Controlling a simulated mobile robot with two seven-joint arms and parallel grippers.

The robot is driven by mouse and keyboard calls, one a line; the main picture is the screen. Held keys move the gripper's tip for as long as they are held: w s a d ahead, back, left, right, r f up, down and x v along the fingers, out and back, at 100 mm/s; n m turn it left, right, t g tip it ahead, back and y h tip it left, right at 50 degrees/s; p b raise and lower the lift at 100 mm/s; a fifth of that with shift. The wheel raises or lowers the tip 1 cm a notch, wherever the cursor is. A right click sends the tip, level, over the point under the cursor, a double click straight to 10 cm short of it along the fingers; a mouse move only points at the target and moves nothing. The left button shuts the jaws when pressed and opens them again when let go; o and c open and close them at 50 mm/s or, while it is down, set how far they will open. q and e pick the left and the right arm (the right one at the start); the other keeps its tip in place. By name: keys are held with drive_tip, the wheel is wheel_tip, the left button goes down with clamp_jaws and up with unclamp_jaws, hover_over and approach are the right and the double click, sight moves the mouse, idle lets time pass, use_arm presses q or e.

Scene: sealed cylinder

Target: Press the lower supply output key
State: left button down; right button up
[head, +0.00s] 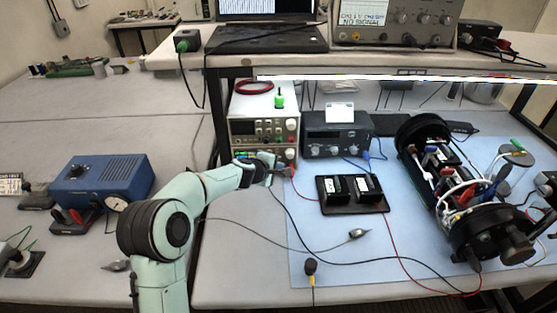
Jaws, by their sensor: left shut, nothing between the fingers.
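The power supply (264,128) is a light beige bench instrument, seemingly two stacked units, under the shelf left of centre. It has dark displays, and knobs on its right side. My left arm reaches up to it from the lower left. My left gripper (272,167) is shut and empty, right in front of the lower part of the supply. The gripper and wrist cover much of the lower front panel, so the lower output key cannot be made out. I cannot tell whether the fingertips touch the panel. My right gripper is not in view.
A dark instrument (338,137) stands right of the supply. A black tray (350,207) with two modules lies on the blue mat (330,255). The opened black cylinder assembly (425,133) is at right. Leads cross the mat. A blue box (100,180) stands at left. The shelf edge overhangs the supply.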

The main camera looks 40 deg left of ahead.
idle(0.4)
use_arm(q)
drive_tip(key=shift+w+a, duration=0.3)
drive_tip(key=shift+w, duration=0.05)
drive_tip(key=shift+w+a+p, duration=0.2)
drive_tip(key=shift+w+p, duration=0.05)
drive_tip(key=shift+p, duration=0.2)
idle(0.5)
drive_tip(key=shift+s, duration=0.1)
drive_tip(key=shift+s+d+f+b, duration=0.1)
drive_tip(key=shift+s+d+b, duration=0.35)
drive_tip(key=shift+b, duration=0.15)
drive_tip(key=shift+s, duration=0.15)
drive_tip(key=shift+d, duration=0.1)
